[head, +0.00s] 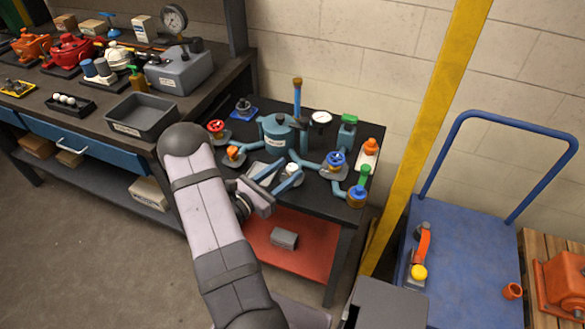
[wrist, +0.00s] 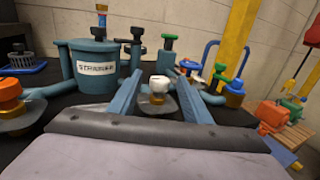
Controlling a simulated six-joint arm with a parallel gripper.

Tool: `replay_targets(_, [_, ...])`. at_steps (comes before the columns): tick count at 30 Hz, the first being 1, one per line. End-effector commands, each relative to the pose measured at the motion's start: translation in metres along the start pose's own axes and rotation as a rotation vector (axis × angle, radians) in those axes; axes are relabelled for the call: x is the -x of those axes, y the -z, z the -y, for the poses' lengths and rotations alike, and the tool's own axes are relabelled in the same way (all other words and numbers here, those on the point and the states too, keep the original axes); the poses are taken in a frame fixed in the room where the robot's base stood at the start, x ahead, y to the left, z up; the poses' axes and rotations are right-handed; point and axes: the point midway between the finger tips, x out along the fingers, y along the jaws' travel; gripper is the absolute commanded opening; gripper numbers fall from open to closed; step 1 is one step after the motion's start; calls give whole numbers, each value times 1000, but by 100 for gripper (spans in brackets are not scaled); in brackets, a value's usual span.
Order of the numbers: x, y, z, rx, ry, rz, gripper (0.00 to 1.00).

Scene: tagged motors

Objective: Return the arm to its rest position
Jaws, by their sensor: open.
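My gripper (head: 280,177) is open, held low over the black table at the front of the blue tank (head: 278,132). In the wrist view its two blue fingers (wrist: 160,92) stand apart on either side of a small valve with a white knob (wrist: 160,84) and a brass base. The fingers look clear of the knob, though I cannot tell the exact gap. The knob also shows at the fingertips in the head view (head: 292,169). My arm stretches from the bottom of the head view up to the table.
Around the gripper stand an orange-knobbed valve (head: 234,153), a red valve (head: 216,127), a blue-wheeled valve (head: 335,160) and a white gauge (head: 321,117). A yellow post (head: 425,120) rises right of the table. A blue cart (head: 465,250) stands beyond it. A workbench (head: 90,120) is at left.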

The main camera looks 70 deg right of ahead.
Motion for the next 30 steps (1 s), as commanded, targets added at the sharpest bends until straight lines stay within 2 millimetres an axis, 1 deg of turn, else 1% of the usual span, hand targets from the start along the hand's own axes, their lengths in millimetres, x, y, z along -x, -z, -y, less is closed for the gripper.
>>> replay_targets(3, [5, 0, 0, 0, 0, 1, 44])
replay_targets(16, [6, 0, 0, 0, 1, 1, 44])
replay_targets(20, [10, -5, 0, -16, 14, -10, 44])
replay_targets(23, [17, -13, 5, -43, 49, -33, 44])
replay_targets(26, [31, -25, 13, -90, 110, -76, 44])
replay_targets(29, [56, -37, 26, -164, 195, -149, 44])
replay_targets(30, [69, -41, 32, -203, 235, -190, 44])
